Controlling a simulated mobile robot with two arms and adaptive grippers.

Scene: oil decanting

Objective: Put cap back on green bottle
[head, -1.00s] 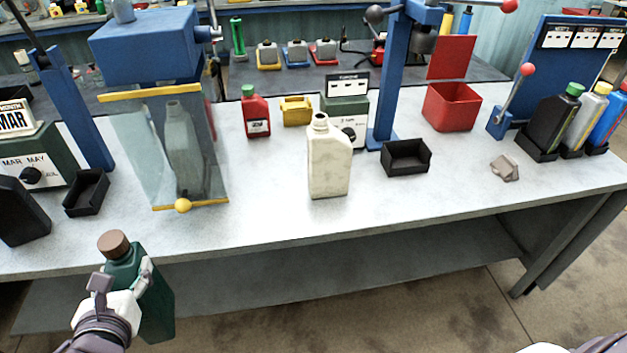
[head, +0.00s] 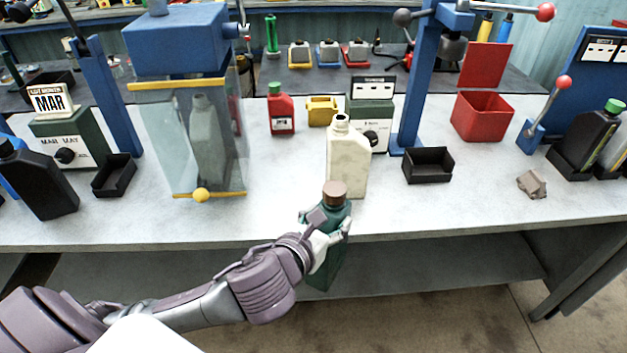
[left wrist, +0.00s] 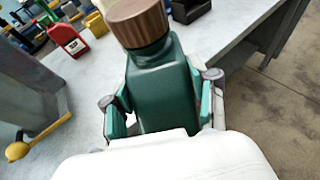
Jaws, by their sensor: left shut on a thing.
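A dark green bottle (head: 328,262) with a brown cap (head: 334,190) on its neck is in my left gripper (head: 325,236). The gripper is shut on the bottle's body and holds it roughly upright at the front edge of the bench, in front of the cream bottle. In the left wrist view the green bottle (left wrist: 160,90) sits between the two fingers (left wrist: 160,112), with the brown cap (left wrist: 137,22) on top. How tightly the cap sits cannot be told. A cream bottle (head: 347,160) without a cap stands on the bench, its lower part partly hidden. My right gripper is not in view.
The bench (head: 450,205) has free room right of the cream bottle. A clear-shielded blue machine (head: 178,40) stands left. A small black tray (head: 428,166), a red bin (head: 480,117), a grey lump (head: 532,183) and a red bottle (head: 281,110) are around.

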